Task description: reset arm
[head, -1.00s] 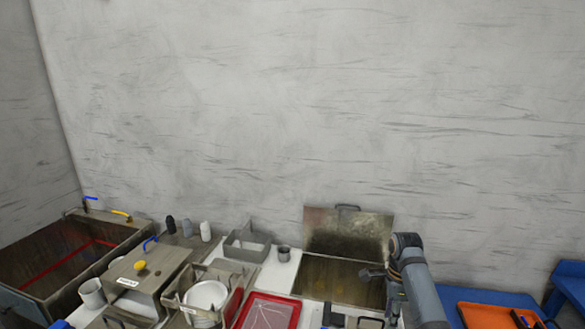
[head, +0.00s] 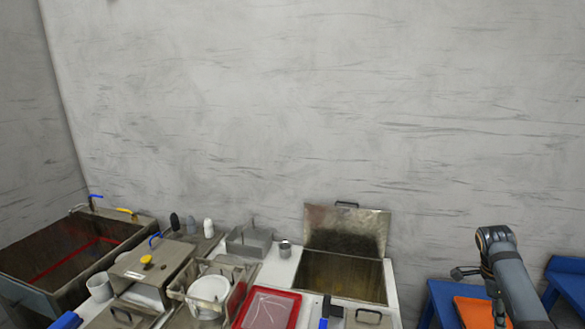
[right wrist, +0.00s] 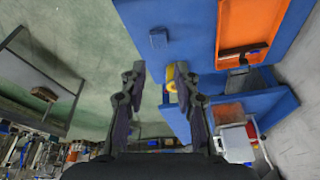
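My right arm shows at the lower right of the head view, in front of a blue table (head: 440,297) and clear of the counter. Blue tables and green floor show beyond the fingers. My left gripper is in neither view.
An open metal basin (head: 340,278) with a raised lid (head: 347,222) stands on the counter left of my right arm. A red tray (head: 268,310) and a metal sink (head: 65,255) lie further left. An orange tray (head: 474,313) sits on the blue table.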

